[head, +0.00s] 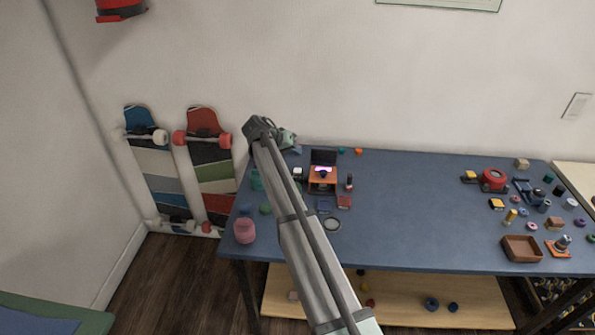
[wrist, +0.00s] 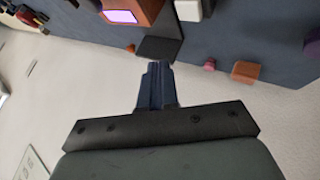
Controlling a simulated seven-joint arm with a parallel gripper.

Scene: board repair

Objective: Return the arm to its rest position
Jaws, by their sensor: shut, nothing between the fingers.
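My arm (head: 306,245) reaches from the bottom middle of the head view up over the left part of the blue table (head: 400,215). Its wrist (head: 262,130) is bent at the table's back edge, by the white wall. The fingertips are too small to make out in the head view. In the wrist view my gripper (wrist: 158,66) has its dark fingers together with nothing between them. An orange box (head: 322,179) with a glowing purple top and a raised dark panel stands to the right of the arm; it also shows in the wrist view (wrist: 142,7), beyond the fingertips.
Small parts lie around the orange box, and a pink jar (head: 244,231) stands at the table's left edge. The table's middle is clear. A brown tray (head: 520,248) and several parts crowd the right end. Two skateboards (head: 208,155) lean on the wall at left.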

